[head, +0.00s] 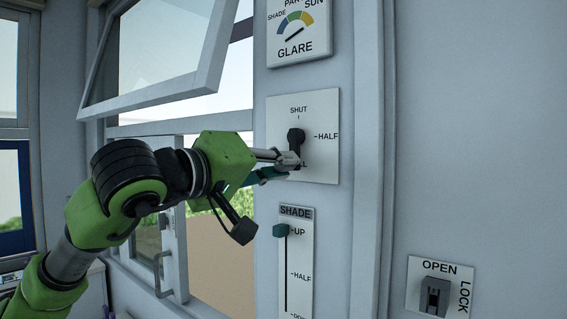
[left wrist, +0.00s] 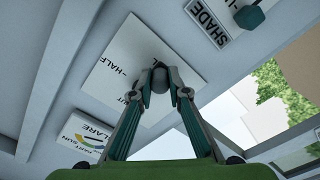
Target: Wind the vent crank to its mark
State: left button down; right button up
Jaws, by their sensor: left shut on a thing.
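The vent crank (head: 296,137) is dark and sits on a white plate (head: 325,165) marked SHUT at the top, HALF at the right and a partly covered word ending in LL at the bottom. The crank's arm points down from its hub, toward that lower word. My left gripper (head: 289,161) comes in from the left and is shut on the crank's handle end, hiding part of it. In the left wrist view the two fingers (left wrist: 160,92) meet at the dark crank (left wrist: 158,77) in front of the plate (left wrist: 112,68). My right gripper is not in view.
A tilted window pane (head: 160,50) hangs open at upper left. A GLARE dial (head: 298,55) is above the plate. The SHADE slider (head: 280,230), its knob at UP, is below. An OPEN/LOCK switch (head: 434,297) is at lower right. The wall right of the plate is clear.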

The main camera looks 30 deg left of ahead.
pick_arm(q)
jog(key=shift+a+f, duration=0.1)
dwell(0.3)
jog(key=c, duration=1.9)
grip_release()
jog(key=s, duration=0.8)
jog(key=s+a, duration=0.1)
jog(key=s, duration=0.3)
jog(key=shift+w, duration=0.1)
